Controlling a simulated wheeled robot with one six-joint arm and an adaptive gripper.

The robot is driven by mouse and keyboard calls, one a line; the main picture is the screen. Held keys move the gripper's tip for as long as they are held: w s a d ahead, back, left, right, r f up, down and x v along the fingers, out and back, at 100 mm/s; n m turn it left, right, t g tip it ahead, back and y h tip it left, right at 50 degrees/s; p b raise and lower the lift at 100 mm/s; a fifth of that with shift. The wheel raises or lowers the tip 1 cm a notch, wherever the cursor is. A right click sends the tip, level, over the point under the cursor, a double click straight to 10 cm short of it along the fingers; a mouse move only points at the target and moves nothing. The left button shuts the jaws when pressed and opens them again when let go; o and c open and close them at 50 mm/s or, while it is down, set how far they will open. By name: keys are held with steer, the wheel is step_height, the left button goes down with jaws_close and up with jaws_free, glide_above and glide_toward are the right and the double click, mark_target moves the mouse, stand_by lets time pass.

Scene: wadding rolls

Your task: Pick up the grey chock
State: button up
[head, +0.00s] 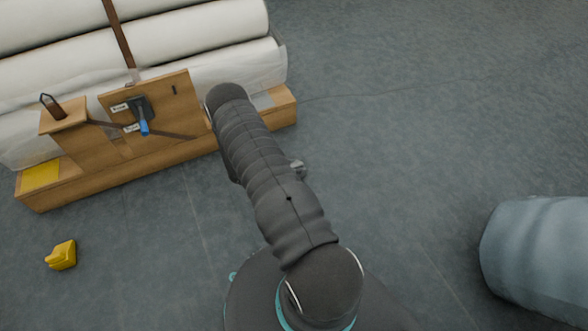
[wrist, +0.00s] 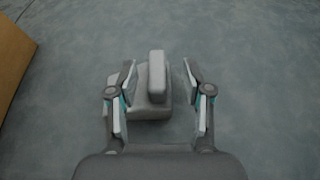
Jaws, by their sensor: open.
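The grey chock (wrist: 157,80) lies on the floor in the wrist view, with a raised upright block on a wider base. My gripper (wrist: 160,76) is open above it, one finger to each side of the chock. The left finger is close to the chock's base, and a wider gap shows at the right finger. I cannot tell whether either touches it. In the head view only a small part of the chock (head: 299,168) shows beside my arm, which hides the rest of it and my gripper.
A wooden rack (head: 150,172) with white wadding rolls (head: 200,38) stands at the upper left. A yellow chock (head: 61,255) lies on the floor at the lower left. A grey-blue drum (head: 540,255) is at the lower right. The floor (head: 420,110) between is clear.

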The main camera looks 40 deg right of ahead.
mark_target(302, 164)
steer(key=x, duration=0.5)
steer(key=shift+w, duration=0.2)
steer(key=shift+a, duration=0.1)
jaws_close()
